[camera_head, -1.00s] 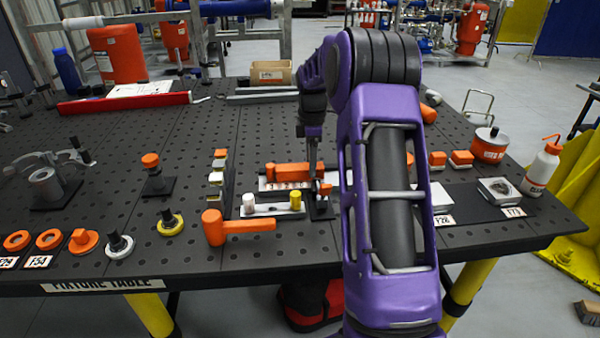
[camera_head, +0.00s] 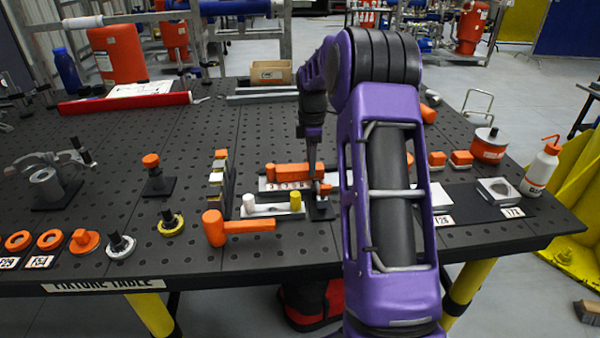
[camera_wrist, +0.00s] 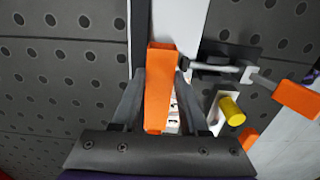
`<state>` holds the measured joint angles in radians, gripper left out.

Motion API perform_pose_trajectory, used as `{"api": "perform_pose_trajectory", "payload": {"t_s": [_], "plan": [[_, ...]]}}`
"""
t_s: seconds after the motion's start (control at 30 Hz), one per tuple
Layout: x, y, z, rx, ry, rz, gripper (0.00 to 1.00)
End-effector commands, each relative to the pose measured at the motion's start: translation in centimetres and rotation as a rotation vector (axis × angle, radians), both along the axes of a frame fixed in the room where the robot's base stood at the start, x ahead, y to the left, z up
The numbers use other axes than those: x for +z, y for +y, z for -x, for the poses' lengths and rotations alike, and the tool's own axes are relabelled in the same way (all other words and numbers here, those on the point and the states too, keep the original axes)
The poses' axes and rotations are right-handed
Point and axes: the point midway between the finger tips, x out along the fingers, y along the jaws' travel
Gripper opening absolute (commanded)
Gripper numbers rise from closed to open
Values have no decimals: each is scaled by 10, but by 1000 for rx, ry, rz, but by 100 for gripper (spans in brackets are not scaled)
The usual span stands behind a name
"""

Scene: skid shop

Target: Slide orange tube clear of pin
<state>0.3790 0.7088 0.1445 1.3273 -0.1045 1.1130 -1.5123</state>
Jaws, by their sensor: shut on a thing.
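A long orange piece, the likely orange tube (camera_wrist: 160,85), lies between the two dark fingers of my gripper (camera_wrist: 161,100) in the wrist view. It looks square-edged, and the fingers are shut on its sides. In the head view the orange tube (camera_head: 288,171) lies left to right over a pale plate with small orange marks. My gripper (camera_head: 313,172) comes down on it from above, near its right part, partly hidden by my arm. I cannot make out the pin in either view.
A clamp with an orange handle (camera_wrist: 297,98) and a yellow cap (camera_wrist: 231,111) are close by on the wrist view's right. In the head view, an orange mallet (camera_head: 235,227) lies nearer, and a row of blocks (camera_head: 218,180) stands left. My arm hides part of the table.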

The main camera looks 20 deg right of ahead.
Motion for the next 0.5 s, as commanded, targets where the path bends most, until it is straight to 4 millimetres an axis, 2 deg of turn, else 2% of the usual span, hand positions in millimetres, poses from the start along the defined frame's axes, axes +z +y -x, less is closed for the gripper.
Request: {"api": "perform_pose_trajectory", "payload": {"t_s": [0.5], "plan": [[1, -11, 3, -1, 0, 0, 3]]}}
